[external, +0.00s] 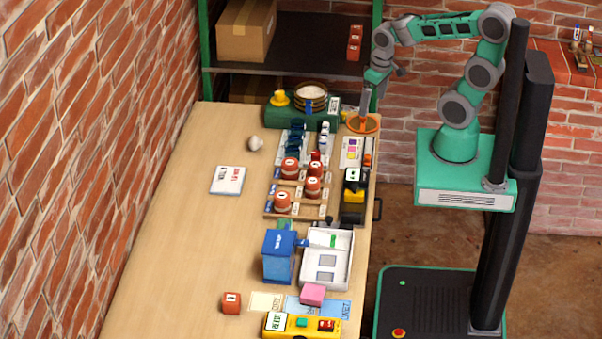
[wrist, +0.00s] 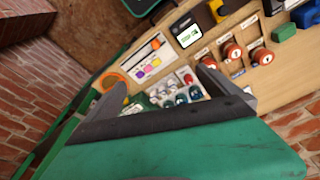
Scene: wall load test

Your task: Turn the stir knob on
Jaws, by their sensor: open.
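A green bench device (external: 287,118) stands at the far end of the table, with a round dark-rimmed bowl of white material (external: 311,92), a yellow part (external: 279,99), a blue part (external: 309,106) and a small white label on it. I cannot tell which part is the stir knob; no readable knob marking shows. My gripper (external: 368,104) hangs at the table's far right edge, right of the green device and above an orange disc (external: 362,124). In the wrist view my gripper (wrist: 165,90) has its fingers spread wide, with nothing between them.
Racks of small bottles (external: 290,145) and orange-brown jars (external: 312,186) stand nearer along the table. A black-yellow unit with a screen (external: 353,187), a blue box (external: 278,262) and a white tray (external: 343,250) follow. The table's left side is mostly clear. A shelf (external: 300,50) rises behind.

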